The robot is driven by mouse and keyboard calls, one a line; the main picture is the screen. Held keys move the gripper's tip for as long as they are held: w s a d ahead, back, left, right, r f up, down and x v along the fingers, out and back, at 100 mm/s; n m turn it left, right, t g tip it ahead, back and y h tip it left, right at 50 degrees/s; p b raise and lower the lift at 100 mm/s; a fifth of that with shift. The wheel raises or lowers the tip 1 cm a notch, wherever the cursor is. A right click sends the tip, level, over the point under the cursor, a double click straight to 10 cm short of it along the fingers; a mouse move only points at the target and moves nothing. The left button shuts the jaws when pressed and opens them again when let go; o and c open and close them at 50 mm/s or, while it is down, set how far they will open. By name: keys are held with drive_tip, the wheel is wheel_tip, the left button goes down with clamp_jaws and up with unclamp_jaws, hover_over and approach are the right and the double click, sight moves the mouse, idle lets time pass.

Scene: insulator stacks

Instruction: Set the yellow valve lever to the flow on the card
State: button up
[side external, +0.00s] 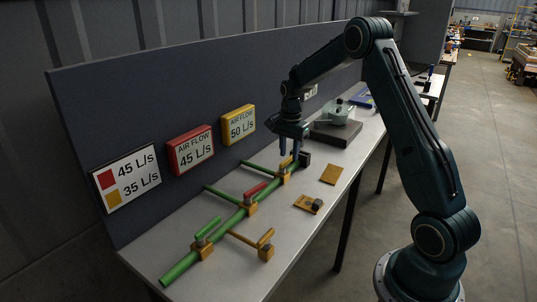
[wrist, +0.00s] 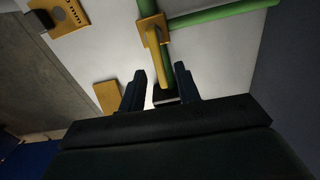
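The yellow valve lever (side external: 286,162) sits on a yellow valve body at the far end of the green pipe. In the wrist view the lever (wrist: 154,50) points roughly along the pipe. My gripper (side external: 290,149) is over this lever. In the wrist view my gripper (wrist: 161,80) has its fingers apart, one on each side of the lever's end, with gaps visible. The white card (side external: 127,178) reads 45 L/s beside red and 35 L/s beside yellow. The yellow air flow display (side external: 238,124) reads 50 L/s.
A red display (side external: 190,149) reads 45 L/s. Along the pipe (side external: 226,226) stand a red lever (side external: 255,190) and a green lever (side external: 207,228). Yellow plates (side external: 331,174) lie on the right of the bench.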

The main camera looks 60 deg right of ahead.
drive_tip(key=shift+f, duration=0.75)
clamp_jaws()
drive_tip(key=shift+s, duration=0.1)
drive_tip(key=shift+s+a+m, duration=0.1)
drive_tip(key=shift+s+m, duration=0.25)
drive_tip(key=shift+m, duration=0.8)
drive_tip(key=shift+s+a+m, duration=0.1)
drive_tip(key=shift+s+m, duration=0.2)
drive_tip(key=shift+m, duration=0.85)
unclamp_jaws()
